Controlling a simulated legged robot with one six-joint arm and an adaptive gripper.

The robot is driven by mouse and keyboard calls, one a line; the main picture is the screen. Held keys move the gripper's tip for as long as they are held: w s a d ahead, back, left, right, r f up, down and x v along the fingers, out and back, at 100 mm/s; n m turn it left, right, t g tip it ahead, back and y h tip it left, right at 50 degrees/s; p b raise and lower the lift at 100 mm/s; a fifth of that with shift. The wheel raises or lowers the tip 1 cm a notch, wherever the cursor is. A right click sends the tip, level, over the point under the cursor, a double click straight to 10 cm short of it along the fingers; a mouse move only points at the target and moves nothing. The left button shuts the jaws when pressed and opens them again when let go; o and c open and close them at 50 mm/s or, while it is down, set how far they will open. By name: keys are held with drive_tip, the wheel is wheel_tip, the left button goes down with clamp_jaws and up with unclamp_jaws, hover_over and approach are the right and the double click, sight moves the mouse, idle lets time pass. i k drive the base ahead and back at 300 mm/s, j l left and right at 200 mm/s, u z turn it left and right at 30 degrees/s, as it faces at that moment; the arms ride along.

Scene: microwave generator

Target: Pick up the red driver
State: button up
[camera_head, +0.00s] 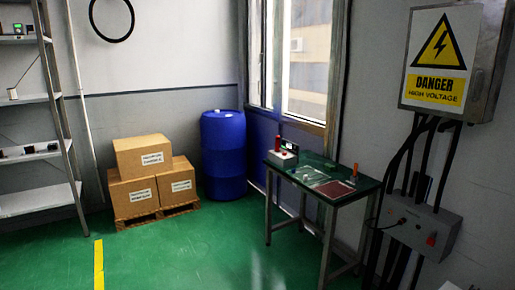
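A small workbench with a dark green top (310,163) stands right of centre, by the window. A small upright orange-red item (355,170) is near its right end. A small red item (279,150) shows on a white box (282,158) at the left end. Both are too small for me to tell which one is the red driver. A flat reddish-brown panel (334,189) and a pale, clear-looking sheet (311,176) lie on the top. My gripper is not in view.
A blue barrel (223,155) and cardboard boxes (144,156) on a pallet stand left of the bench. Metal shelves (30,98) are at far left. A grey electrical cabinet (485,60) with cables and a lower box (415,222) is at right. The green floor in front is clear.

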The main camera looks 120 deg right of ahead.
sight(277, 149)
drive_tip(key=k+z, duration=0.2)
drive_tip(key=z, duration=0.25)
drive_tip(key=k+l+z, duration=0.1)
drive_tip(key=z, duration=0.35)
drive_tip(key=l+z, duration=0.1)
drive_tip(key=z, duration=3.15)
drive_tip(key=i+j+z, duration=0.5)
drive_tip(key=i+j, duration=0.7)
drive_tip(key=i, duration=0.15)
drive_tip(key=i+j+z, duration=0.2)
drive_tip(key=z, duration=0.25)
drive_tip(key=i+j+z, duration=0.25)
drive_tip(key=z, duration=0.2)
drive_tip(key=i+j, duration=0.2)
drive_tip(key=j, duration=0.15)
drive_tip(key=i+j+z, duration=0.1)
drive_tip(key=j, duration=0.3)
drive_tip(key=i+j, duration=0.25)
drive_tip(key=i+j+z, duration=0.1)
drive_tip(key=j, duration=0.4)
drive_tip(key=i+j+z, duration=0.1)
drive_tip(key=j, duration=0.3)
drive_tip(key=i+j, duration=0.25)
drive_tip(key=j, duration=0.15)
drive_tip(key=i+j+z, duration=0.1)
drive_tip(key=j, duration=0.3)
